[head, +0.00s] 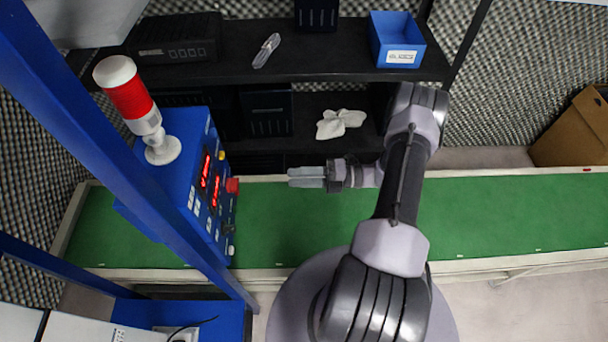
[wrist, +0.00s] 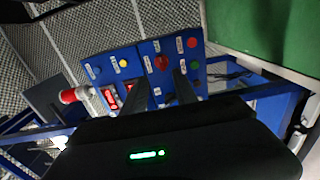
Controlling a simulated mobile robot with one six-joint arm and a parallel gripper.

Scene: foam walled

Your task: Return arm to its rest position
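My arm reaches up from its base at the bottom of the head view and bends left over the green conveyor surface. My gripper (head: 292,176) points left toward the blue control box (head: 178,178), apart from it. In the wrist view, the two dark fingers of my gripper (wrist: 171,88) stand apart with the box's button panel (wrist: 135,75) beyond them. Nothing shows between the fingers. The panel carries a large red knob (wrist: 161,63), several coloured buttons and red lit displays.
The green conveyor (head: 500,212) runs under my arm. A black shelf (head: 340,62) behind it holds a blue bin (head: 396,40) and a white cloth (head: 341,123). A cardboard box (head: 573,132) stands right. A blue frame post (head: 100,135) and red-white signal lamp (head: 130,98) stand left.

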